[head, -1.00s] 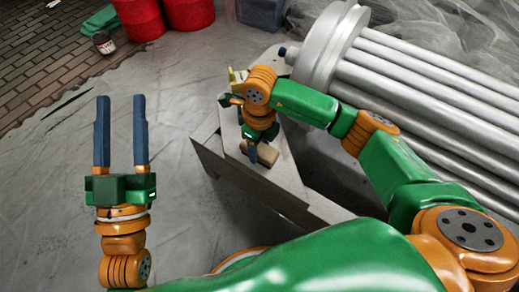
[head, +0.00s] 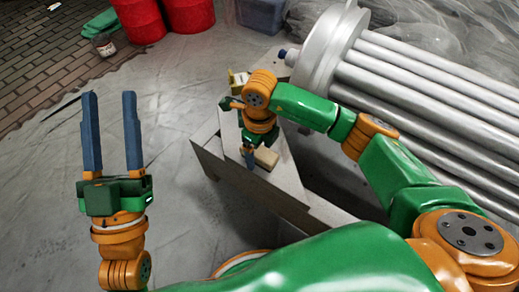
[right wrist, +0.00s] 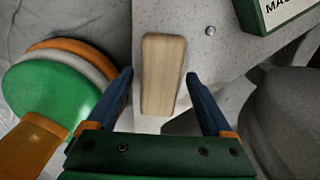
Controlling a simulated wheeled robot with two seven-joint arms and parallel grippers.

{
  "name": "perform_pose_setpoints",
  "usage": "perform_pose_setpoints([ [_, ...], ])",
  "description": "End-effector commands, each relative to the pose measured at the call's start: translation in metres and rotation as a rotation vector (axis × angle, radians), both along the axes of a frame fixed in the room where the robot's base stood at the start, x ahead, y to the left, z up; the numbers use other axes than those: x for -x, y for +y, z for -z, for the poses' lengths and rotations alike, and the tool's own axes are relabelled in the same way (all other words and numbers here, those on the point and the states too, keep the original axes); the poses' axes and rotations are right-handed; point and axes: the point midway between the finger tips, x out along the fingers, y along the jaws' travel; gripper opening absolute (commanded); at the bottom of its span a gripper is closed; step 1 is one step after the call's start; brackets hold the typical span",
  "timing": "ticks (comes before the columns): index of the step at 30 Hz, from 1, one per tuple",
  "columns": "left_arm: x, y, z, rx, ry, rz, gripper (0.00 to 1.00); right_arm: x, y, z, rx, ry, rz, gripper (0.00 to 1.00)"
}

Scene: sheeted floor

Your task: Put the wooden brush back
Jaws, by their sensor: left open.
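The wooden brush (head: 266,158) shows as a plain pale wooden block on the grey stand. In the right wrist view the brush (right wrist: 162,75) lies lengthwise between my right gripper's fingers (right wrist: 160,76), with a gap on each side. My right gripper (head: 250,158) is open and points down at the stand; its fingers partly hide each other in the head view. I cannot tell its exact height over the surface. My left gripper (head: 110,95) is open and empty, held up over the floor at the left.
The grey stand (head: 285,187) has angled edges. A large ribbed metal cylinder (head: 420,75) lies close at the right. A green-and-white box (right wrist: 283,14) is near the brush. Red drums (head: 139,18) stand at the back. The floor at left centre is clear.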

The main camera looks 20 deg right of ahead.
Motion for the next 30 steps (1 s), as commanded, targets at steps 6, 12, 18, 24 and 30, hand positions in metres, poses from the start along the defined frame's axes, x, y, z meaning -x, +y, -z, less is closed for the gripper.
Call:
perform_pose_setpoints([
  [6, 0.000, 0.000, 0.000, 0.002, 0.000, 0.001, 0.50, 0.000, 0.000, 0.000, 0.000, 0.000, 0.000, 0.84],
  [12, -0.014, 0.000, 0.017, -0.029, 0.120, -0.009, 0.50, 0.000, 0.000, -0.008, -0.001, -0.001, 0.000, 0.84],
  [18, -0.035, 0.002, 0.066, -0.093, 0.401, -0.035, 0.50, 0.000, 0.000, -0.027, 0.000, -0.001, 0.000, 0.84],
  [24, -0.040, 0.009, 0.124, -0.159, 0.699, -0.059, 0.50, 0.000, 0.000, -0.047, 0.000, -0.002, 0.000, 0.84],
  [30, -0.023, 0.021, 0.186, -0.227, 1.030, -0.081, 0.50, -0.001, 0.000, -0.071, 0.000, -0.002, 0.001, 0.84],
])
